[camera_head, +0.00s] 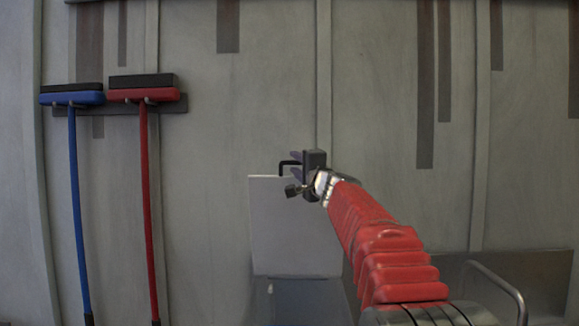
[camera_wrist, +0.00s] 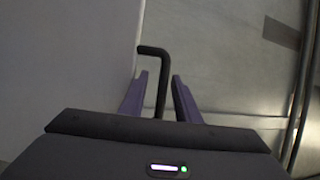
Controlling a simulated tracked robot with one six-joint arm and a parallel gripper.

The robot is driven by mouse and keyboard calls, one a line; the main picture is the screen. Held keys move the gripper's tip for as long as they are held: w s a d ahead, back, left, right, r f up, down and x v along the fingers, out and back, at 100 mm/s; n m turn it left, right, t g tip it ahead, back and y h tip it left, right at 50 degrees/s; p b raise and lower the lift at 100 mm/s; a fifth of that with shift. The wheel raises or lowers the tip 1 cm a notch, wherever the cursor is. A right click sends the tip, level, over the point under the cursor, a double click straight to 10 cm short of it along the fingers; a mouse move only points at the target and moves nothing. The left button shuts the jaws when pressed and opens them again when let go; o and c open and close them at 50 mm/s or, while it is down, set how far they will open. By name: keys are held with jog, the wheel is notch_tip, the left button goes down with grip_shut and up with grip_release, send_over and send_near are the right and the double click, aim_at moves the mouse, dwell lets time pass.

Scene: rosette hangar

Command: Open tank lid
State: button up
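A flat light grey panel (camera_head: 295,225), seemingly the tank lid, stands upright above a grey box, seemingly the tank (camera_head: 310,300). A black bent handle (camera_head: 288,164) sits at the panel's top edge. My gripper (camera_head: 295,167) is at the top right of the panel, beside the handle. In the wrist view the panel (camera_wrist: 65,55) fills the left side. The black handle (camera_wrist: 160,80) projects from its edge between the purple fingers of my gripper (camera_wrist: 158,95). The fingers are apart, with a gap visible on both sides of the handle. The hinge is not visible.
A blue broom (camera_head: 75,190) and a red broom (camera_head: 147,190) hang on the grey wall at the left. A metal rail (camera_head: 500,285) and a dark grey panel (camera_head: 545,280) are at the lower right. The wall around my gripper is clear.

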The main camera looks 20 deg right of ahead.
jog(key=shift+s, duration=0.45)
jog(key=s+f, duration=0.2)
jog(key=s, duration=1)
jog(key=shift+s+f, duration=0.3)
jog(key=shift+a, duration=0.15)
